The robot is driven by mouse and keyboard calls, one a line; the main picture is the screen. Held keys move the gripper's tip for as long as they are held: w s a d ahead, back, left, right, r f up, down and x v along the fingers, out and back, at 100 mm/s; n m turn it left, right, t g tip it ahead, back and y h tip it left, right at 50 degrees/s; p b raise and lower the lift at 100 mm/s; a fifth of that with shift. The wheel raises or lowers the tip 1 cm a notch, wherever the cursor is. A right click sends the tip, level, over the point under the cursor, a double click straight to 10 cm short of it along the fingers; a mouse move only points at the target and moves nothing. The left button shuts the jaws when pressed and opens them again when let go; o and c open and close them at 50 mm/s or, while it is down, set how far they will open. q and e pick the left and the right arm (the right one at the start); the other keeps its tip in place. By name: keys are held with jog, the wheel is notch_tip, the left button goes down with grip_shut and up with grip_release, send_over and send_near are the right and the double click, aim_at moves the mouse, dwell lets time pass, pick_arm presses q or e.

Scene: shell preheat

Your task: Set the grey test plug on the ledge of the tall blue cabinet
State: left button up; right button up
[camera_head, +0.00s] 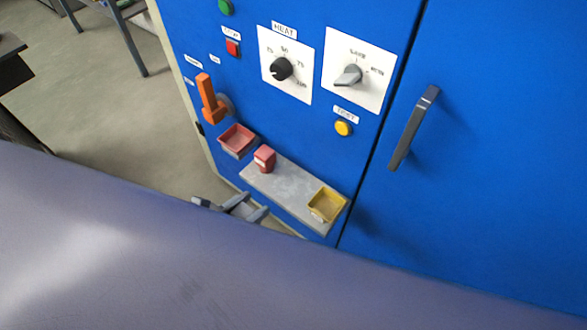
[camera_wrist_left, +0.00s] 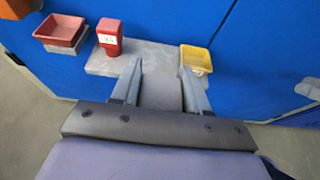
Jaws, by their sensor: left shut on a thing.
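The tall blue cabinet (camera_head: 480,150) fills the right of the head view. Its pale grey ledge (camera_head: 285,188) juts from the front and also shows in the left wrist view (camera_wrist_left: 105,65). My left gripper (camera_head: 236,206) is just in front of the ledge's near edge, partly hidden by my arm. In the left wrist view its fingers (camera_wrist_left: 161,80) point at the ledge and are shut on a grey block, the grey test plug (camera_wrist_left: 161,96). Whether the plug touches the ledge I cannot tell. My right gripper is not in view.
A red labelled block (camera_head: 265,159) stands on the ledge's left part and a yellow tray (camera_head: 326,206) at its right end; bare ledge lies between. A red tray (camera_head: 238,140) is left of the ledge. An orange handle (camera_head: 209,100) and a door handle (camera_head: 413,128) stick out.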

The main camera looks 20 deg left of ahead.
pick_arm(q)
jog(key=w+d, duration=0.1)
jog(key=w, duration=0.4)
jog(key=w+d+p, duration=0.1)
jog(key=w+d, duration=0.1)
jog(key=w, duration=0.3)
jog(key=w+d+p, duration=0.1)
jog(key=w+d, duration=0.1)
jog(key=w, duration=0.3)
jog(key=shift+w+d, duration=0.1)
jog(key=shift+d, duration=0.15)
jog(key=shift+w+d+f+b, duration=0.1)
jog(key=shift+w+f+b, duration=0.15)
jog(key=shift+f, duration=0.25)
jog(key=shift+w+d+f+b, duration=0.1)
jog(key=shift+f+b, duration=0.2)
jog(key=shift+f, duration=0.15)
notch_tip(320, 180, down, 5)
jog(key=b, duration=0.3)
jog(key=shift+r, duration=0.15)
jog(key=shift+w+f, duration=0.1)
jog(key=shift+f, duration=0.1)
